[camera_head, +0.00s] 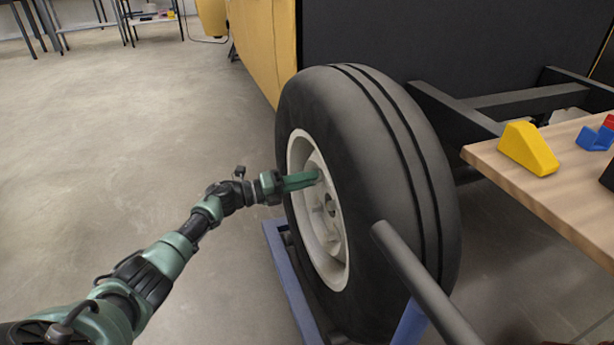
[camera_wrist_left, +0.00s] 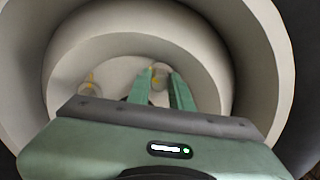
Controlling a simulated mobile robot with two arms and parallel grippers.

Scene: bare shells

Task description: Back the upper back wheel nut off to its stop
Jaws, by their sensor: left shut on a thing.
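The large black wheel (camera_head: 405,150) stands upright, its pale rim (camera_head: 336,272) facing left in the head view. My left gripper (camera_head: 318,177) reaches into the upper part of the rim with its green fingers. In the left wrist view, the left gripper (camera_wrist_left: 160,88) has its two fingers on either side of a pale wheel nut (camera_wrist_left: 160,72), shut on it. A second nut (camera_wrist_left: 88,88) with a yellow mark sits to the left in that view, apart from the fingers. How far the gripped nut is backed off cannot be told. My right gripper is not in view.
A blue stand (camera_head: 288,282) is under the wheel, and a thick grey bar (camera_head: 425,287) sticks out in front of the tyre. A wooden table (camera_head: 545,196) with a yellow wedge (camera_head: 528,148) and blue block (camera_head: 594,138) is at right. The floor at left is clear.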

